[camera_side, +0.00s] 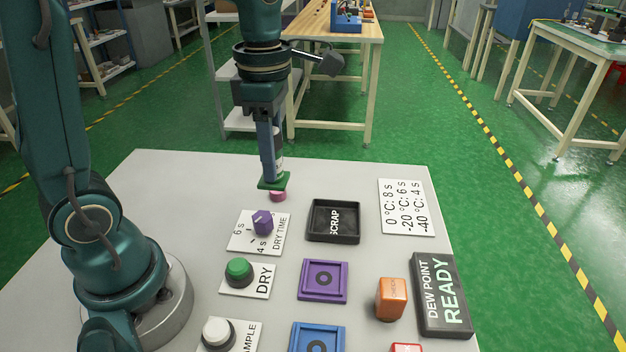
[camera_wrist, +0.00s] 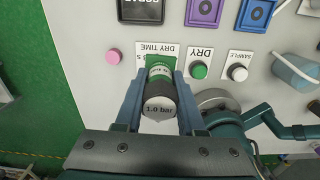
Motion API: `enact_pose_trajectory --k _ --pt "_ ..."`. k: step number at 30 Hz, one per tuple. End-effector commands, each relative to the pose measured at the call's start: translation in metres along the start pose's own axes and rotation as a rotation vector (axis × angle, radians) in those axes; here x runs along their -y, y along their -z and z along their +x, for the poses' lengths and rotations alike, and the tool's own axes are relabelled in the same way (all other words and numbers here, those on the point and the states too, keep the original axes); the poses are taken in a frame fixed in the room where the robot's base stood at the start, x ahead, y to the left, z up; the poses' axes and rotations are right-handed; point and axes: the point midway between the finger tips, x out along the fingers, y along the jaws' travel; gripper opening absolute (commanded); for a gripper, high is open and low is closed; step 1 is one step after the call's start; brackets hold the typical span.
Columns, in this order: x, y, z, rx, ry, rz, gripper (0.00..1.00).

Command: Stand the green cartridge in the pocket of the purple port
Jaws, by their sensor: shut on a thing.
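My gripper (camera_side: 271,160) is shut on the green cartridge (camera_side: 274,182), whose green square foot points down.
A black SCRAP tray (camera_side: 313,236) lies behind the purple port. A blue port (camera_side: 298,345) is in front. A purple DRY TIME knob (camera_side: 263,222), green DRY button (camera_side: 239,270), orange block (camera_side: 391,297) and READY sign (camera_side: 441,294) surround it. The pink piece (camera_side: 278,197) is below the cartridge.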

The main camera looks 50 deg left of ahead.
Motion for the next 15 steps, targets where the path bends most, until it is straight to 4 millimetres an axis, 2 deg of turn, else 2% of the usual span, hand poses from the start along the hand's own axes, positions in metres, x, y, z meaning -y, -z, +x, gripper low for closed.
enact_pose_trajectory --k 5,15 --pt "0.009 -0.004 0.007 -0.006 0.008 -0.042 0.0" --pt "0.055 -0.056 0.048 -0.009 0.009 -0.029 0.0"
